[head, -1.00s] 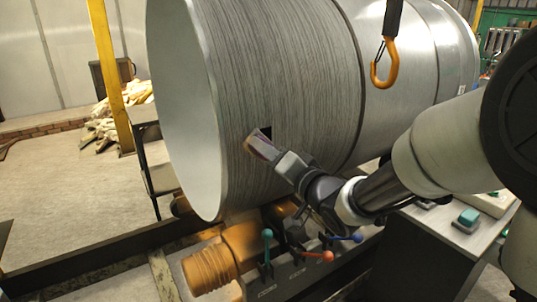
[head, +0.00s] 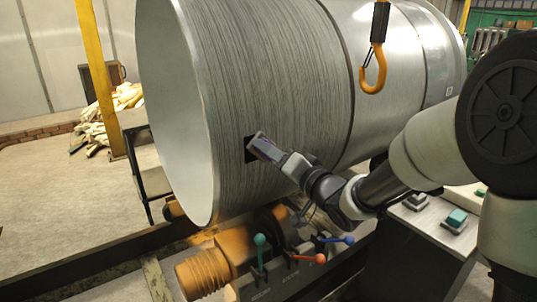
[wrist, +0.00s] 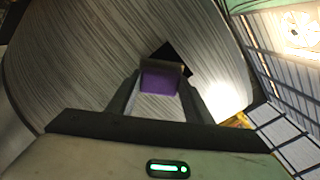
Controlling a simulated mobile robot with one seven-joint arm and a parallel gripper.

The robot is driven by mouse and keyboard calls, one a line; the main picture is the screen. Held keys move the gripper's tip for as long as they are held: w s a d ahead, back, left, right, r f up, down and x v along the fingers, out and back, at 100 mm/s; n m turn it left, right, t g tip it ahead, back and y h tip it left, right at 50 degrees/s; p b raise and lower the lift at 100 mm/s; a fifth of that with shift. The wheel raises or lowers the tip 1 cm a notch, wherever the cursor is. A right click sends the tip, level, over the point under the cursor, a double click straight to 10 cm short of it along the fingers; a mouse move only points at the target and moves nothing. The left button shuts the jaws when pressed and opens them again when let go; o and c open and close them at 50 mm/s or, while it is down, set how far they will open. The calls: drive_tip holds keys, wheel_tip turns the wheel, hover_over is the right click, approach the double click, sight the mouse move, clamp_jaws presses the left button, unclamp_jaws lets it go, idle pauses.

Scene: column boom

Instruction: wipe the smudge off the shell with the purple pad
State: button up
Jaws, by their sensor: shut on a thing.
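The shell (head: 290,75) is a large grey metal cylinder lying on its side, with streaky grain and an open left end. The smudge (head: 250,152) is a dark square patch low on its near side; it also shows in the wrist view (wrist: 174,53), partly hidden by the pad. My gripper (head: 276,154) is shut on the purple pad (head: 262,143), which shows clearly between the fingers in the wrist view (wrist: 159,81). The pad is in front of the smudge's right part. I cannot tell whether the pad touches the shell.
An orange hook (head: 373,72) hangs in front of the shell, above my arm. Levers with teal (head: 259,239), red (head: 320,258) and blue (head: 350,239) knobs stand below my gripper. A control box with a teal button (head: 456,218) is at right.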

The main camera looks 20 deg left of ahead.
drive_tip(key=shift+s+a+r+b, duration=0.1)
drive_tip(key=shift+s+a+b, duration=0.45)
drive_tip(key=shift+s+a, duration=1)
drive_tip(key=p+v, duration=0.1)
drive_tip(key=v, duration=0.5)
drive_tip(key=shift+w+d, duration=0.1)
drive_tip(key=shift+d, duration=0.05)
drive_tip(key=shift+p+v, duration=0.35)
drive_tip(key=shift+v, duration=1.1)
